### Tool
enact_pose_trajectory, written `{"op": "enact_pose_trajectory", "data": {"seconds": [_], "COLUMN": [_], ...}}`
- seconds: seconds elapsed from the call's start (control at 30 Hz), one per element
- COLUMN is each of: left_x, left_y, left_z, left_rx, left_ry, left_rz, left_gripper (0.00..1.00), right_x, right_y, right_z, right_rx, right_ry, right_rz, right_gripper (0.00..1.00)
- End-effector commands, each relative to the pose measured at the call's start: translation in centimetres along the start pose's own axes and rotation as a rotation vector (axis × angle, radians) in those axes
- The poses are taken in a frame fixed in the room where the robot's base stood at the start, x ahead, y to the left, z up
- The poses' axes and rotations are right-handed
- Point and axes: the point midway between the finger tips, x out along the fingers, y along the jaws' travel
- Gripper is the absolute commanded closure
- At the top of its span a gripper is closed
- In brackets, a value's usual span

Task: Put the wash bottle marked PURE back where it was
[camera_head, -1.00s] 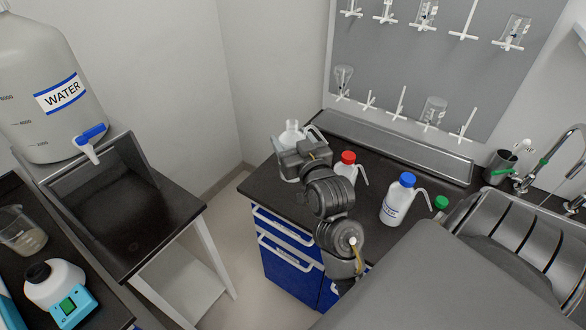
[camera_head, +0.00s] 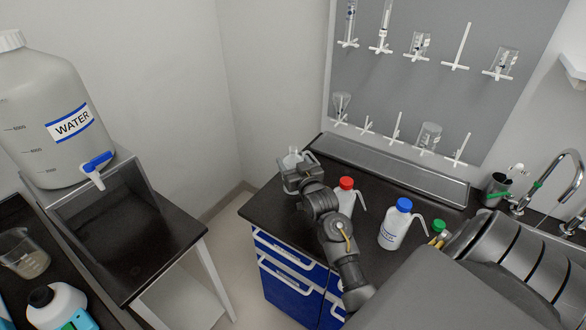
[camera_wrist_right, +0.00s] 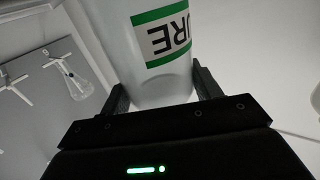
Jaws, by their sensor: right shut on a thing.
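My right gripper (camera_head: 298,177) is at the back left of the dark counter and is shut on the wash bottle marked PURE (camera_head: 292,158). The bottle is whitish, and a spout shows beside its top; most of it is hidden by my gripper. In the right wrist view the bottle (camera_wrist_right: 160,78) stands between the two fingers (camera_wrist_right: 160,90), its green-banded label upside down in the picture. I cannot tell whether its base touches the counter. My left gripper is not in view.
A red-capped bottle (camera_head: 346,184) stands close right of my right wrist, a blue-capped bottle (camera_head: 396,230) farther right. A green cap (camera_head: 438,226) shows beside my arm. A pegboard (camera_head: 440,95) with glassware is behind. A water tank (camera_head: 55,125) is left, across a floor gap.

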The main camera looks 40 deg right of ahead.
Motion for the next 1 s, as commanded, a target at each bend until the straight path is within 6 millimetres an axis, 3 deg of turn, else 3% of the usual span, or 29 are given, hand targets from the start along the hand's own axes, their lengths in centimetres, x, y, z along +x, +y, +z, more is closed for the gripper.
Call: {"op": "enact_pose_trajectory", "data": {"seconds": [0.17, 0.5, 0.83, 0.87, 1.0], "left_x": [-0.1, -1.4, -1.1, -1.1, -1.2], "left_y": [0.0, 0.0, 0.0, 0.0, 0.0], "left_z": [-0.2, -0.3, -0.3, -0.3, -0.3], "left_rx": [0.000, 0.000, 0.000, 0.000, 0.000], "left_ry": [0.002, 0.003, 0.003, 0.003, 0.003], "left_rz": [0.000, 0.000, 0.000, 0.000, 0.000], "left_gripper": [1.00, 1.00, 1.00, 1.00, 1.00], "right_x": [0.3, 0.5, 0.5, 0.5, 0.5], "right_y": [0.1, 0.3, 0.2, 0.2, 0.2], "right_z": [0.1, 3.5, 3.9, 4.1, 4.0], "right_rx": [-0.001, -0.001, -0.001, -0.001, -0.001], "right_ry": [0.003, 0.003, 0.004, 0.000, 0.000], "right_rz": [0.000, 0.000, 0.000, 0.000, 0.000], "right_gripper": [0.57, 0.57, 0.57, 0.36, 0.18]}}
